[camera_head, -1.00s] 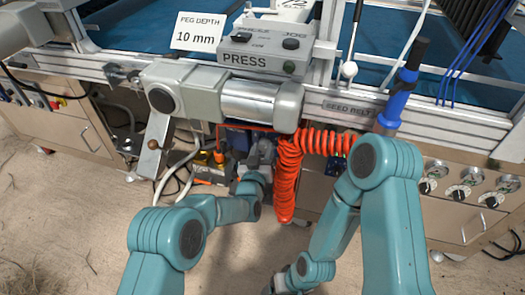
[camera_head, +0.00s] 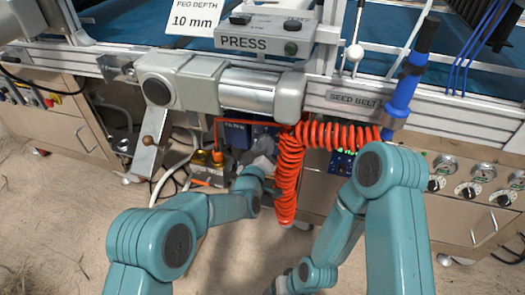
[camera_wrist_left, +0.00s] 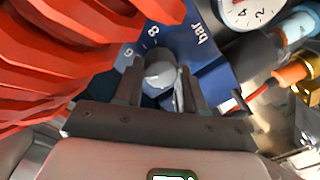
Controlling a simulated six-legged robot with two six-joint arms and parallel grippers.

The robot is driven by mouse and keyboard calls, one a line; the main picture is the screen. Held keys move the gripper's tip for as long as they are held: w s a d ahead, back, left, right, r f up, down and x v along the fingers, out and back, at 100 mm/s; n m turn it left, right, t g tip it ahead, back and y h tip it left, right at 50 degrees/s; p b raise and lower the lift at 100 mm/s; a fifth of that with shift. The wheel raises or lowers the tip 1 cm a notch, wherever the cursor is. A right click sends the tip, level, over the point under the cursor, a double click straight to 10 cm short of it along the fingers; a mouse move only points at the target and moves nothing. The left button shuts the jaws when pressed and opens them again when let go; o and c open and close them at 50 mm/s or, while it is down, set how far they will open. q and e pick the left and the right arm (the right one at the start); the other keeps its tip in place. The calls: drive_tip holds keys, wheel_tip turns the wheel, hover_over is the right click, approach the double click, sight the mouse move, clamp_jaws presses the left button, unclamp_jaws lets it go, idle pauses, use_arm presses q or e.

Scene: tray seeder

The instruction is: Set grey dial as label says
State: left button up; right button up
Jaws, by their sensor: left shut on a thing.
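The grey dial (camera_wrist_left: 160,74) sits on a blue panel (camera_wrist_left: 205,65) with white marks "6", "8" and "bar" in the left wrist view. My left gripper (camera_wrist_left: 162,80) has one finger on each side of the dial and is shut on it. In the head view my left gripper (camera_head: 262,147) reaches under the machine, beside the blue unit (camera_head: 236,134); the dial cannot be made out there. A white card (camera_head: 195,16) reads "PEG DEPTH 10 mm". My right arm runs down to the bottom edge; its gripper is out of view.
A red coiled hose (camera_head: 288,175) hangs close to my left gripper and also fills the upper left of the wrist view (camera_wrist_left: 60,60). A round gauge (camera_wrist_left: 250,10) and brass fittings (camera_wrist_left: 300,75) are nearby. The PRESS box (camera_head: 265,42) stands above. Floor in front is open.

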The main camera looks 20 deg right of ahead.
drive_tip(key=shift+w+f, duration=0.15)
drive_tip(key=shift+f, duration=0.05)
idle(0.3)
use_arm(q)
drive_tip(key=o, duration=1.1)
drive_tip(key=shift+c, duration=0.2)
